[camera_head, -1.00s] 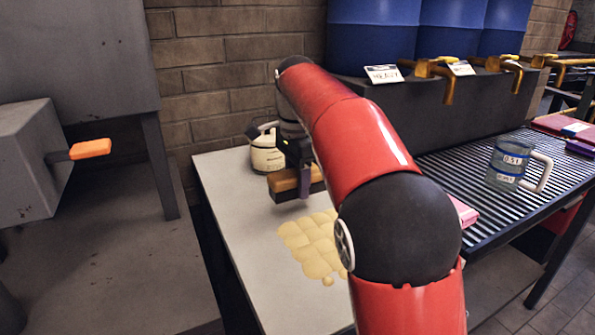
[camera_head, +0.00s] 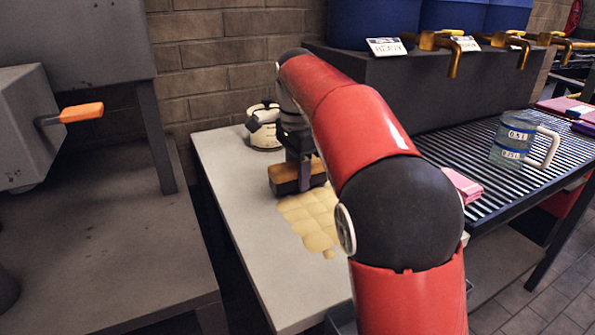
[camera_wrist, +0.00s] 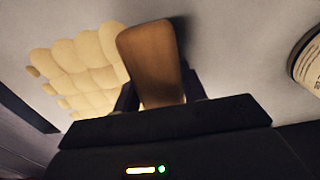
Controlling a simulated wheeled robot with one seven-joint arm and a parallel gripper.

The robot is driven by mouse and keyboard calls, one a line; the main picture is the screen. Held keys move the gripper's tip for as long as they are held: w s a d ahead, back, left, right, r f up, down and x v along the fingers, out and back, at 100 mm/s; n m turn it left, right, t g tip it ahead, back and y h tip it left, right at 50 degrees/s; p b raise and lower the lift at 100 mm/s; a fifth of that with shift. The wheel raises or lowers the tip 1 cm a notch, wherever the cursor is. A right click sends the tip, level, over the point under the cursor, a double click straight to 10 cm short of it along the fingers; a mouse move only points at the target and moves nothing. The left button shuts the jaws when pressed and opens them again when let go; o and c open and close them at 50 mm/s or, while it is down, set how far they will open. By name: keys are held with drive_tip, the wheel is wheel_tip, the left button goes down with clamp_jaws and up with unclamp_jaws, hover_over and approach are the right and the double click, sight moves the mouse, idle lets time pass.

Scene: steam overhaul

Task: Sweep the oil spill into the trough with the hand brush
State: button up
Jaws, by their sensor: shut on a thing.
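The oil spill (camera_head: 312,222) is a pale yellow, lumpy patch on the light bench top (camera_head: 235,222); my arm covers part of its right side. It also shows at the left of the wrist view (camera_wrist: 80,70). My gripper (camera_head: 300,160) is shut on the hand brush (camera_head: 288,180), a brown wooden block with a darker lower part. The brush is at the far edge of the spill, low over or on the bench; I cannot tell whether it touches. In the wrist view the brush's wooden block (camera_wrist: 150,60) stands out between the fingers. A grey rim (camera_head: 342,320) below the bench's near edge may be the trough.
A cream can (camera_head: 264,128) stands at the bench's far end, before the brick wall. A ribbed rack (camera_head: 480,165) on the right holds a glass jug (camera_head: 521,139). A pink block (camera_head: 463,186) sits near my arm. A grey machine with an orange-handled lever (camera_head: 81,112) is left.

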sight(320, 215)
drive_tip(key=shift+f+b, duration=0.3)
drive_tip(key=shift+f, duration=0.3)
idle(0.4)
drive_tip(key=shift+s, duration=0.1)
